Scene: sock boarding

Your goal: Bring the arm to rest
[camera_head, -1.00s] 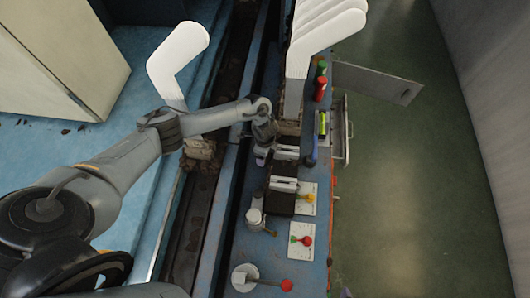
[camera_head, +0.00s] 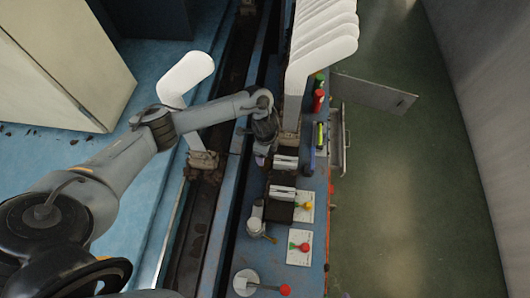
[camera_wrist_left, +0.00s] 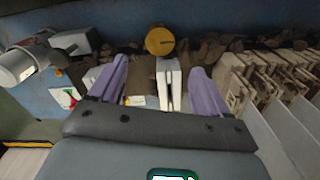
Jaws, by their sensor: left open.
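My left arm comes in from the left in the head view and reaches over the dark track to the blue machine bench. My left gripper (camera_head: 262,158) is over the bench, below the row of white sock boards (camera_head: 322,45). In the left wrist view my left gripper (camera_wrist_left: 160,85) shows two purple fingers spread apart. A white upright plate (camera_wrist_left: 168,85) stands in the view between the fingers, and I cannot tell its depth; neither finger touches it visibly. My right gripper is in no view.
Red-knobbed levers (camera_head: 284,289) and a red bottle (camera_head: 318,101) are on the bench. A grey panel (camera_head: 374,93) juts out at right. The green floor (camera_head: 420,200) at right is clear.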

